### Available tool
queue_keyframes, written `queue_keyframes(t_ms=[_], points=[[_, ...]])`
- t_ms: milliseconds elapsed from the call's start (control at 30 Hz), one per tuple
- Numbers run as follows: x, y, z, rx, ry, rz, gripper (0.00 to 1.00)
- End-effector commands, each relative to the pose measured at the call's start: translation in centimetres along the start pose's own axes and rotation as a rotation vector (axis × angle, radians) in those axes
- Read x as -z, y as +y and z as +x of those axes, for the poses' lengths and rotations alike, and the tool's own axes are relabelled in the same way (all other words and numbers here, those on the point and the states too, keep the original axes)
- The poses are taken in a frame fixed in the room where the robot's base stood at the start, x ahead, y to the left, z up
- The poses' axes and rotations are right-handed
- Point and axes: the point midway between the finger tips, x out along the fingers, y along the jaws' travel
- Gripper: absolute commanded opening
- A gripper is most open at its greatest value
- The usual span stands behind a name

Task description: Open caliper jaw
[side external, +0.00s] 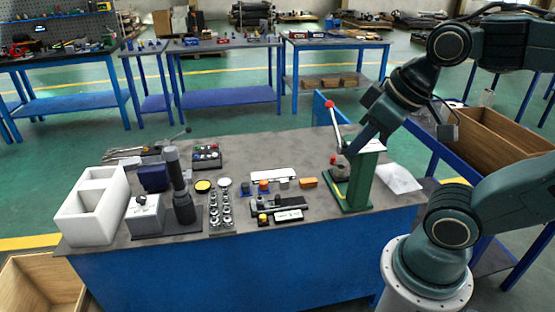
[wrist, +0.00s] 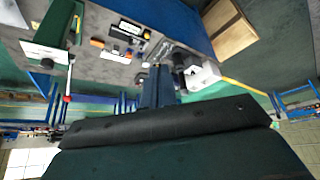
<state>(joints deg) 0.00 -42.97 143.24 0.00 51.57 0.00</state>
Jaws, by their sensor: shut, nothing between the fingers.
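A low dark tool with a bar, a white label plate and a yellow knob, which looks like the caliper (side external: 280,205), lies near the table's front edge in the side view. It also shows near the top of the wrist view (wrist: 130,28). Its jaw is too small to make out. My gripper (side external: 352,149) is shut and empty, slanting down-left above the table, right of and higher than the caliper, in line with the green press. In the wrist view my gripper's fingers (wrist: 157,72) lie together and touch nothing visible.
The green press (side external: 356,185) with a red-knobbed lever (side external: 332,112) stands close to my gripper. Orange and grey blocks lie behind the caliper. A dark cylinder on a stand (side external: 180,190) and a white bin (side external: 92,210) are at left.

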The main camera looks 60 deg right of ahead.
Motion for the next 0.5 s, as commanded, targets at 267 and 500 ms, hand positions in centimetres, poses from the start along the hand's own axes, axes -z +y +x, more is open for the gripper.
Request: queue_keyframes(t_ms=[267,500], points=[[0.0,0.0,0.0,0.0,0.0,0.0,0.0],[0.01,0.0,0.0,0.0,0.0,0.0,0.12]])
